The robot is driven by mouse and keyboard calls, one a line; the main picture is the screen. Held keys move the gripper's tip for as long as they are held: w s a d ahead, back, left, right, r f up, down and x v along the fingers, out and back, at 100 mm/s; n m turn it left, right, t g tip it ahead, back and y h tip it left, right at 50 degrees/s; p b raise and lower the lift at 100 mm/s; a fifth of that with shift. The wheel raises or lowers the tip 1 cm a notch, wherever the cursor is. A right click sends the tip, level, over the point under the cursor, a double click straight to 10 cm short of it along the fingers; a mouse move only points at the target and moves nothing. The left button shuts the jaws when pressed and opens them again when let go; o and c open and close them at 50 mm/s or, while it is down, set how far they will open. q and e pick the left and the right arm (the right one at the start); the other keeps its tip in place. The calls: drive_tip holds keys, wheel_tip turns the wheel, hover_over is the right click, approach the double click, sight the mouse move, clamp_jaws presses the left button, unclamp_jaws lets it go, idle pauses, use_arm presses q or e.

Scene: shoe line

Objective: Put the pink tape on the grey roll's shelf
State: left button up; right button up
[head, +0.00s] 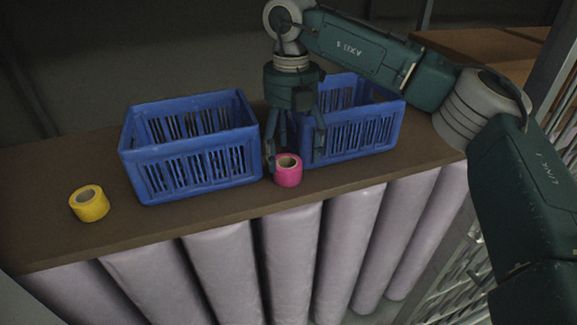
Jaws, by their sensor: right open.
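The pink tape (289,176) stands on the brown shelf (222,214) near its front edge, between two blue crates. My right gripper (294,162) points down from above, with its fingers open around or just behind the tape. One finger is at the tape's left and one at its upper right; I cannot tell whether they touch it. No grey roll can be made out on the shelf. My left gripper is not in view.
A left blue crate (190,137) and a right blue crate (374,108) flank the gripper closely. A yellow tape (89,203) sits at the shelf's left. Several pale padded rolls (290,262) stand below the front edge. The shelf between yellow and pink tape is clear in front.

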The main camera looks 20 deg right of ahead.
sight(286, 164)
drive_tip(key=shift+a+f+p, duration=0.15)
drive_tip(key=shift+f+p, duration=0.2)
drive_tip(key=shift+p, duration=0.05)
drive_tip(key=f+p, duration=0.2)
drive_tip(key=f, duration=0.1)
drive_tip(key=shift+w+a+f, duration=0.1)
drive_tip(key=shift+a+f, duration=0.05)
drive_tip(key=shift+a, duration=0.2)
drive_tip(key=shift+d+f+p, duration=0.1)
drive_tip(key=shift+f+p, duration=0.2)
drive_tip(key=shift+f, duration=0.3)
drive_tip(key=c, duration=1.2)
drive_tip(key=shift+c, duration=0.8)
